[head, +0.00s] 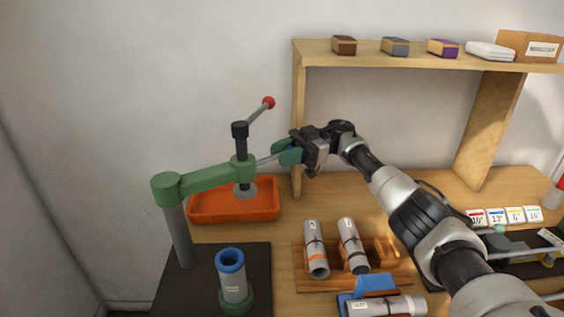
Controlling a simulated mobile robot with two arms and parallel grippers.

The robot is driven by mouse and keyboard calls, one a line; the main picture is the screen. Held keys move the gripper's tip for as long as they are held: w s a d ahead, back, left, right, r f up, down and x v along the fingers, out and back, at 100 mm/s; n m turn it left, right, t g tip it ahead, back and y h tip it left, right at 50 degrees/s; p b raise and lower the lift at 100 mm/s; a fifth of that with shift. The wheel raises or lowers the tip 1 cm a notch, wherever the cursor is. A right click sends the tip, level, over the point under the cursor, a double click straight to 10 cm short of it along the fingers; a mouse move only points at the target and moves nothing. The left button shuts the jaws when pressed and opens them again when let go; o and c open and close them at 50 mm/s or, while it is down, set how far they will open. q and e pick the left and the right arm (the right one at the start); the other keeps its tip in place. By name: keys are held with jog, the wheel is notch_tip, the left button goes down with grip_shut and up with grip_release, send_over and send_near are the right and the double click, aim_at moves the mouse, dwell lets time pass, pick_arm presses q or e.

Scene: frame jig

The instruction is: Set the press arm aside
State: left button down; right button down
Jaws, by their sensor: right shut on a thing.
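The press arm (215,176) is a green beam on a grey post (180,235) at the left. Its black spindle (241,150) stands upright at the beam's right end, with a red-knobbed lever on top and a round grey pad below. A thin rod runs from that end to my right gripper (288,153), which is shut at the rod's end on the press arm; the grip itself is partly hidden. A grey cylinder with a blue rim (232,278) stands in a green base, in front of the beam and not under the pad. My left gripper is out of view.
An orange tray (208,210) lies behind and below the spindle. A wooden rack (300,282) holds grey cylinders; another lies on a blue holder (366,290) in front. A wooden shelf (400,55) with small boxes stands behind my right arm.

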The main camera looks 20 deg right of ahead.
dwell(0.3)
jog(key=c, duration=1.2)
grip_release()
jog(key=shift+o, duration=0.2)
jog(key=shift+d, duration=0.1)
jog(key=shift+r, duration=0.3)
jog(key=r, duration=0.3)
jog(key=shift+s+d+r+b, duration=0.25)
jog(key=shift+d+r+b, duration=0.1)
jog(key=shift+r+b, duration=0.05)
jog(key=s+d+r+b, duration=0.1)
jog(key=s+d+r, duration=0.5)
jog(key=s, duration=0.2)
jog(key=shift+s+d+r, duration=0.3)
jog(key=shift+s, duration=0.05)
